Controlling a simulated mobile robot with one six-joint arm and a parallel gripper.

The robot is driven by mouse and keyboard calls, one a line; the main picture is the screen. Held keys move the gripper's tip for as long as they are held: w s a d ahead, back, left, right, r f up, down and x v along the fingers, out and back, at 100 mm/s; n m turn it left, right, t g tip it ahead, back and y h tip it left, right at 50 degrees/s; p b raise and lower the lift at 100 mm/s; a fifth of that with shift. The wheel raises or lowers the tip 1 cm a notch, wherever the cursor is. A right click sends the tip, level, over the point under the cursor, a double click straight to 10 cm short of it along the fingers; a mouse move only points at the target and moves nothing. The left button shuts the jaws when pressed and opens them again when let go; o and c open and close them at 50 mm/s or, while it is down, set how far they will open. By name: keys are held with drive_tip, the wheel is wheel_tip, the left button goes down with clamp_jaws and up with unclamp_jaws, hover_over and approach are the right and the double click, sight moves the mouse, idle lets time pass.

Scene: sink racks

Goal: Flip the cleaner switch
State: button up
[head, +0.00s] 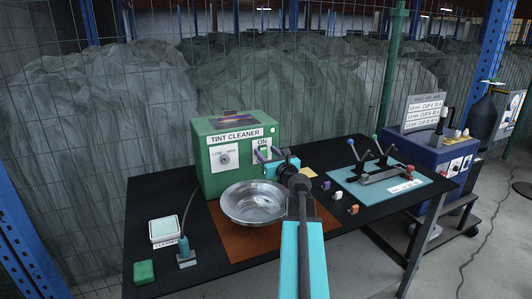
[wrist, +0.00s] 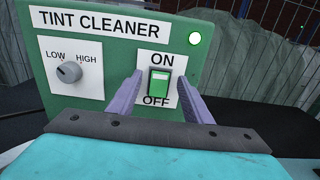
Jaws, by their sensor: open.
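The green tint cleaner box (head: 215,180) stands on the black table in the head view and fills the back of the wrist view (wrist: 30,65). Its green rocker switch (wrist: 159,82) sits on a white plate between the words ON and OFF. I cannot tell which side of it is pressed. In the head view my gripper (head: 263,153) is at the box's right front. Contact cannot be told.
A grey dial (wrist: 69,72) marked LOW and HIGH is left of the switch. A metal bowl (head: 254,203) stands in front of the box. A light blue board with levers (head: 390,187) lies to the right. Several small blocks lie between. A wire fence stands behind.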

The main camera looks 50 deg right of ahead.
drive_tip(key=shift+w+d, duration=0.2)
drive_tip(key=shift+w, duration=0.15)
drive_tip(key=shift+c, duration=0.4)
drive_tip(key=c, duration=1)
drive_tip(key=shift+f+b, duration=0.25)
drive_tip(key=shift+b, duration=0.75)
drive_tip(key=t+b, duration=0.2)
drive_tip(key=b, duration=0.8)
drive_tip(key=shift+s+f+h, duration=0.1)
drive_tip(key=shift+f+h, duration=0.05)
drive_tip(key=shift+h, duration=0.25)
drive_tip(key=o, duration=1.1)
